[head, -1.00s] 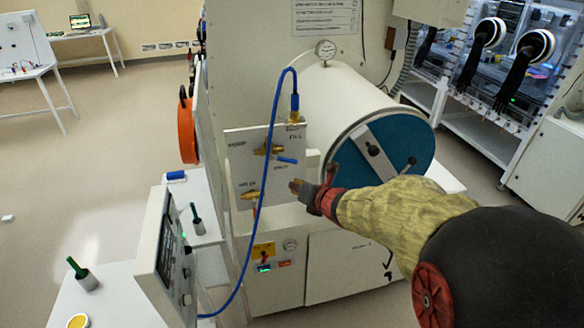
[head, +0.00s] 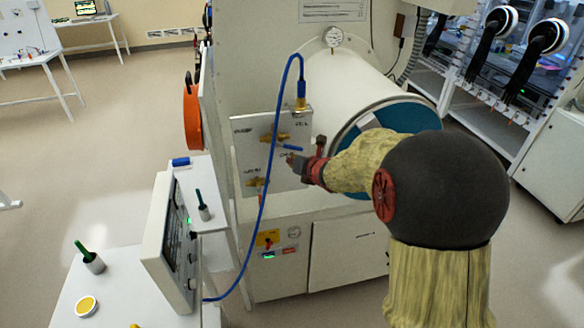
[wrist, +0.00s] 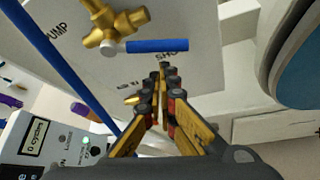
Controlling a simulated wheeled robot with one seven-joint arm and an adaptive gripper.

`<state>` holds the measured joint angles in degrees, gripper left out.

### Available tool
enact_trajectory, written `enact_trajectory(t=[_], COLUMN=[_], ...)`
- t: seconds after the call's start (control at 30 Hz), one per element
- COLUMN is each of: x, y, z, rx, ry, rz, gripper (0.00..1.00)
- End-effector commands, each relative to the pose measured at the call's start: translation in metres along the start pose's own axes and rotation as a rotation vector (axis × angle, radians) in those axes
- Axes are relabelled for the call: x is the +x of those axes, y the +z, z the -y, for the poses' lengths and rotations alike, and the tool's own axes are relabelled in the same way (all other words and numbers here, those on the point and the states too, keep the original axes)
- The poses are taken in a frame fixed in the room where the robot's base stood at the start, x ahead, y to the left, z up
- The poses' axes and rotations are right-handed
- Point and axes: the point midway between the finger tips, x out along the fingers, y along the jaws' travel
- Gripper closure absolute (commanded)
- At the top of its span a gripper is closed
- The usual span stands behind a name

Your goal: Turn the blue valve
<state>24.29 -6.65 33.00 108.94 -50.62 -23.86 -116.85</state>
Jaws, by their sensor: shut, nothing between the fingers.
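The blue valve has a blue lever handle (head: 290,148) on a brass body (head: 272,138), mounted on a white panel (head: 246,150). The lever points right and lies roughly horizontal in the head view. In the wrist view the blue handle (wrist: 157,46) reaches right from the brass body (wrist: 115,22). My gripper (head: 291,160) is shut and empty, just below the lever. In the wrist view its fingertips (wrist: 164,72) are together, a little below the handle's right part; I cannot tell whether they touch it.
A second brass valve (head: 256,182) sits lower on the panel. A blue hose (head: 267,170) loops down in front of the panel's left part. A large white cylinder (head: 345,80) with a blue end stands to the right.

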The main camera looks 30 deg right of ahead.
Motion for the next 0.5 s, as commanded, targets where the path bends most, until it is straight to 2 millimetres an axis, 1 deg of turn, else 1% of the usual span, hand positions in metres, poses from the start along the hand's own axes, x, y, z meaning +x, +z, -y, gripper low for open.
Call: enact_trajectory(t=[0.03, 0.13, 0.5], x=[-0.0019, -0.0029, -0.0031], y=[0.0044, 0.0073, 0.008], z=[-0.0001, 0.0004, 0.0007], rx=[0.001, 0.001, 0.0], ry=[-0.001, -0.001, -0.001], rz=[-0.001, -0.002, -0.002], gripper=[1.0, 1.0, 1.0])
